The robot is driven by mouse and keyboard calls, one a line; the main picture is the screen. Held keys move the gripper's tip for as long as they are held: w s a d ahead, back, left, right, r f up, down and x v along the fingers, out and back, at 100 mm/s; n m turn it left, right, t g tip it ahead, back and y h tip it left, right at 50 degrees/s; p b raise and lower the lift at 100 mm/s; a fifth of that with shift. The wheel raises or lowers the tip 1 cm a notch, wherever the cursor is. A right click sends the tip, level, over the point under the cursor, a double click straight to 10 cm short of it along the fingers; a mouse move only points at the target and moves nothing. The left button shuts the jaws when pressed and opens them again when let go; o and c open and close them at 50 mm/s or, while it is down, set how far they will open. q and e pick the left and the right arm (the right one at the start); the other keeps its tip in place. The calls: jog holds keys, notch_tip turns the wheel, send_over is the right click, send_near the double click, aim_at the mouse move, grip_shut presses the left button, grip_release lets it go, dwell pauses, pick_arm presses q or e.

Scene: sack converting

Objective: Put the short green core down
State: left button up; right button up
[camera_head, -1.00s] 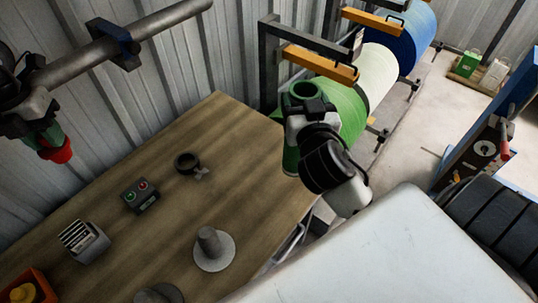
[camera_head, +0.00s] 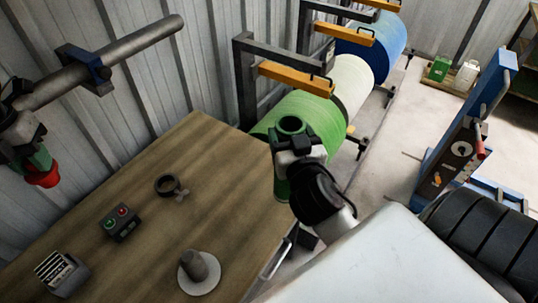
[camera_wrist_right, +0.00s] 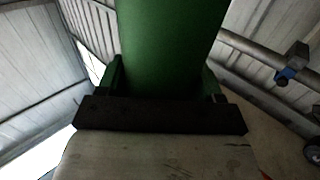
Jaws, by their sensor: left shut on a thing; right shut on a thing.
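The short green core (camera_head: 282,184) is a hollow upright tube with its open top showing in the head view. My right gripper (camera_head: 294,150) is shut around its upper part and holds it by the table's right edge. I cannot tell whether its lower end touches anything. In the right wrist view the core (camera_wrist_right: 172,45) rises between the fingers of my right gripper (camera_wrist_right: 163,85). My left gripper (camera_head: 38,158), at the far left, is shut on a red round thing (camera_head: 42,177), which its fingers partly hide.
The wooden table (camera_head: 150,250) bears a black ring (camera_head: 167,185), a button box (camera_head: 120,222), a grey spindle on a disc (camera_head: 199,272) and a slotted holder (camera_head: 60,273). Green (camera_head: 310,112), white (camera_head: 352,82) and blue (camera_head: 380,45) rolls stand behind. A grey bar (camera_head: 130,48) crosses the upper left.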

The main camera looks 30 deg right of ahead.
pick_arm(q)
jog(key=shift+s+a+r, duration=0.1)
jog(key=shift+s+r, duration=0.05)
jog(key=shift+r, duration=0.3)
jog(key=shift+f, duration=0.1)
pick_arm(e)
jog(key=w+a+f, duration=0.2)
jog(key=w+f, duration=0.2)
jog(key=f, duration=0.2)
jog(key=shift+f, duration=0.2)
jog(key=shift+a, duration=0.1)
pick_arm(q)
jog(key=shift+f, duration=0.15)
pick_arm(e)
jog(key=shift+f, duration=0.1)
jog(key=o, duration=1.5)
jog(key=shift+c, duration=0.2)
